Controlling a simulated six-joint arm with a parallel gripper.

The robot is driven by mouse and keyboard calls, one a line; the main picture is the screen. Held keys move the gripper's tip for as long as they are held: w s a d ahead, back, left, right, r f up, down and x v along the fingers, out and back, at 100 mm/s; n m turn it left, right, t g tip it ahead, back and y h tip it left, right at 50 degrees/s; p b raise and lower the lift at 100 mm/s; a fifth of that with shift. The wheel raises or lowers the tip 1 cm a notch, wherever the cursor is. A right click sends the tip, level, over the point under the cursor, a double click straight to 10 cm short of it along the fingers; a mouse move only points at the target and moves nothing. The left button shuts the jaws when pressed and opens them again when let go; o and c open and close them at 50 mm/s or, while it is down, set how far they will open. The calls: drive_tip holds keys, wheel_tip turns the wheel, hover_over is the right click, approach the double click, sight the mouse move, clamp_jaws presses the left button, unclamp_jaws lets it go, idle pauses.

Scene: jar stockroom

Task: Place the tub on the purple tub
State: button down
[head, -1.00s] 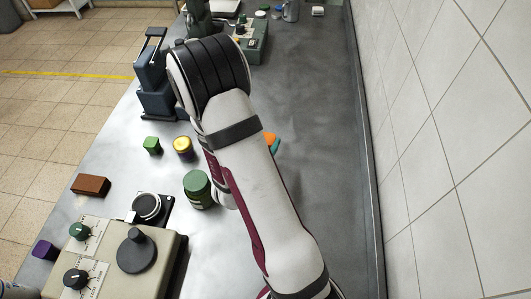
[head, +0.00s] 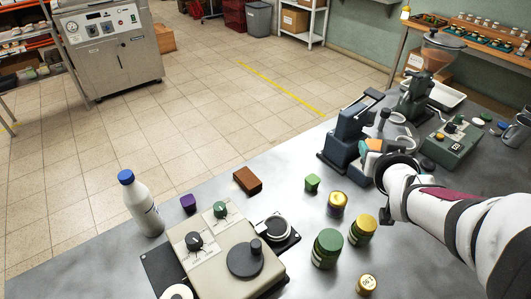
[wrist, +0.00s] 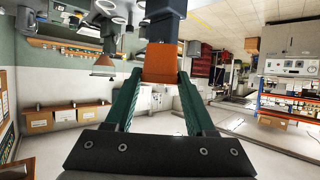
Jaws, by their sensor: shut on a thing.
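My gripper (wrist: 160,80) is shut on an orange tub (wrist: 160,64), held between its two green fingers in the wrist view. In the head view the orange tub (head: 374,144) shows only as a small patch, raised beside the dark blue machine; the wrist partly hides it. A gold-lidded tub with a purplish body (head: 337,206) stands upright on the bench, below and left of my gripper (head: 371,149). A small purple block-like piece (head: 188,203) lies farther left. I cannot tell for sure which one the task calls purple.
A green-lidded jar (head: 327,249), a gold-lidded green jar (head: 361,231) and a small gold-lidded jar (head: 366,284) stand nearby. A green block (head: 312,183), brown block (head: 247,181), bottle (head: 141,205) and beige control box (head: 226,256) are leftward. A dark blue machine (head: 345,140) stands close to my gripper.

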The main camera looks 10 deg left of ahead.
drive_tip(key=w+a+r+n+g+y, duration=0.2)
drive_tip(key=w+a+r+n+y, duration=0.15)
drive_tip(key=a, duration=0.35)
drive_tip(key=w+a+r+n+g+y, duration=0.1)
drive_tip(key=w+a+r+n+y, duration=0.1)
drive_tip(key=w+a+n+y, duration=0.4)
drive_tip(key=n+g+y, duration=0.4)
drive_tip(key=n+g, duration=0.8)
drive_tip(key=g, duration=0.1)
hover_over(192, 200)
drive_tip(key=shift+h, duration=0.25)
drive_tip(key=f, duration=2.4)
drive_tip(key=shift+w+d, duration=0.1)
drive_tip(key=shift+d, duration=0.2)
drive_tip(key=f, duration=0.4)
drive_tip(key=shift+a, duration=0.3)
drive_tip(key=shift+f, duration=0.25)
